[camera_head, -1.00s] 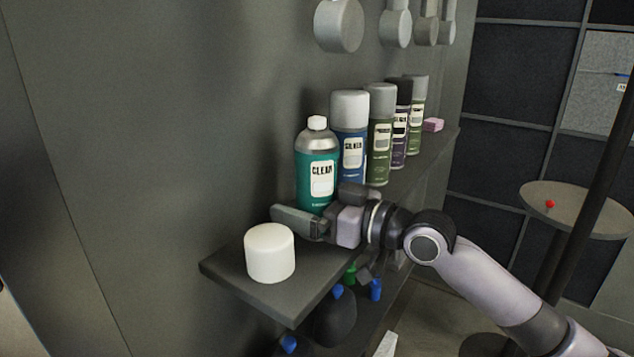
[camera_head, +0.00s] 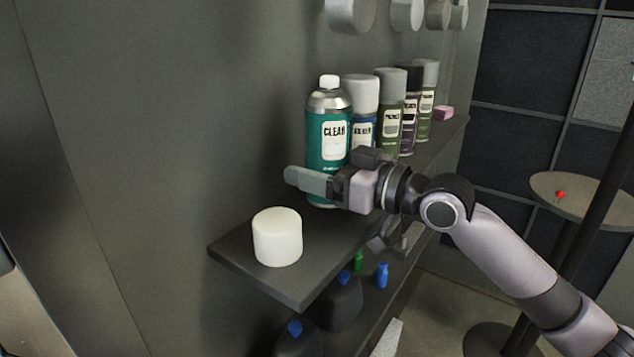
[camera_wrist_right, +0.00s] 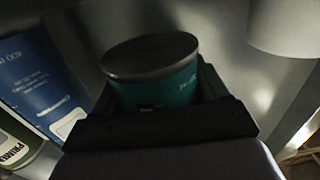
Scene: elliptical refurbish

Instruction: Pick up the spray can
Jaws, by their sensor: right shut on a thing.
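The teal spray can (camera_head: 328,140), labelled CLEAR with a silver shoulder and white cap, is upright at the near end of the row of cans. My right gripper (camera_head: 316,183) is shut around its lower part, with one finger across its near side. The can seems to be slightly above the shelf. In the right wrist view, a dark round end and teal side of the can (camera_wrist_right: 155,75) show between the fingers. My left gripper is not in view.
A white cylinder (camera_head: 277,238) stands on the shelf (camera_head: 290,281) near its front end. A blue can (camera_head: 362,100) and several others stand close behind the held can. A pink block (camera_head: 443,113) lies farther back. Bottles with blue caps are below.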

